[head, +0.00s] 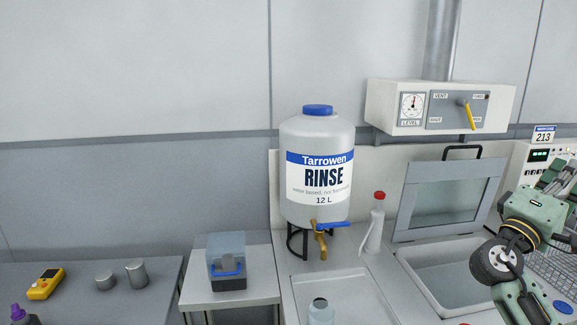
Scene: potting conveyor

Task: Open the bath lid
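The bath lid (411,199) is a grey frame with a clear window and a black handle (462,149) on its top edge. It stands raised, tilted back at the rear of the bath (424,285), and the bath's basin is uncovered in front of it. My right arm comes in from the lower right, in front of the bath's right side. Its green and dark gripper (560,178) is right of the lid and apart from it. Its fingertips are too unclear to tell open from shut. My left gripper is out of view.
A Tarrowen rinse tank (318,150) with a tap stands left of the bath, with a spray bottle (374,225) between them. A control box (440,106) hangs above the lid. A panel (540,155) marked 213 stands at the right.

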